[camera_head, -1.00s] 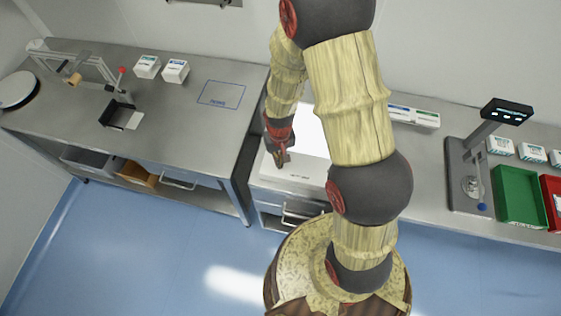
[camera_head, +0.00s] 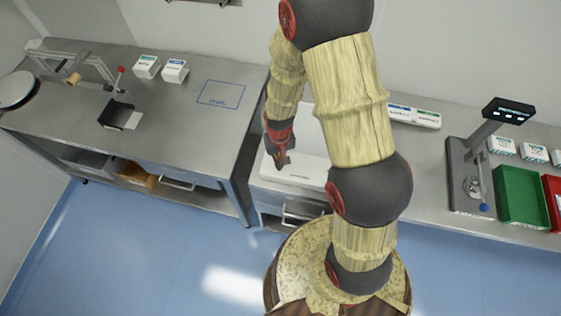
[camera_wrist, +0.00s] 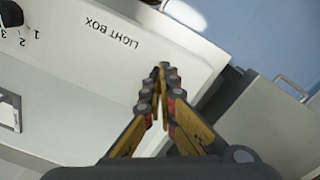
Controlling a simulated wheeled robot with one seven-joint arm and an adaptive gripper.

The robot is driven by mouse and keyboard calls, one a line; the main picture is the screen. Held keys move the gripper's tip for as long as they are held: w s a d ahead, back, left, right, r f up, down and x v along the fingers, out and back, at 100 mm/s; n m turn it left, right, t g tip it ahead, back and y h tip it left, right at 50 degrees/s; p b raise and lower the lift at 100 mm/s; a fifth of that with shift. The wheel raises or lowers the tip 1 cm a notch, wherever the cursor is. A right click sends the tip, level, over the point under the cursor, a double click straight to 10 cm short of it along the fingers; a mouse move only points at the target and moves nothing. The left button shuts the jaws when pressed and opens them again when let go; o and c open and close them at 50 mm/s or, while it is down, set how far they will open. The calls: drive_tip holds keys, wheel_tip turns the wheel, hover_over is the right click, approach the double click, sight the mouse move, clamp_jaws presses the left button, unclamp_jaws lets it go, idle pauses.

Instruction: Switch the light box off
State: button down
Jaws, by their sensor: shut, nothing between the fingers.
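The white light box (camera_head: 303,173) lies on the bench, partly hidden behind my arm in the head view. Its panel (camera_head: 308,132) looks pale and unlit. The wrist view shows its white casing (camera_wrist: 95,85) close up, with upside-down "LIGHT BOX" lettering. My gripper (camera_head: 281,161) is over the box's left front part. Its fingertips (camera_wrist: 162,82) are together and empty, near the lettering. I cannot tell whether they touch the casing.
The left bench holds a black tray (camera_head: 113,115), two small boxes and a stand. To the right are a scale-like stand (camera_head: 468,180), a green bin (camera_head: 520,197) and a red bin (camera_head: 552,200). A gap separates the benches.

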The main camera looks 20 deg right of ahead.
drive_tip(key=shift+r+p, duration=2.4)
drive_tip(key=shift+r, duration=1.15)
drive_tip(key=shift+f, duration=0.1)
drive_tip(key=s+r+n+t+b, duration=0.1)
drive_tip(key=s+r+t+b, duration=0.4)
drive_tip(key=s+r+b, duration=0.9)
drive_tip(key=r+b, duration=0.1)
drive_tip(key=b, duration=0.6)
drive_tip(key=shift+r+t, duration=0.15)
drive_tip(key=shift+t, duration=0.15)
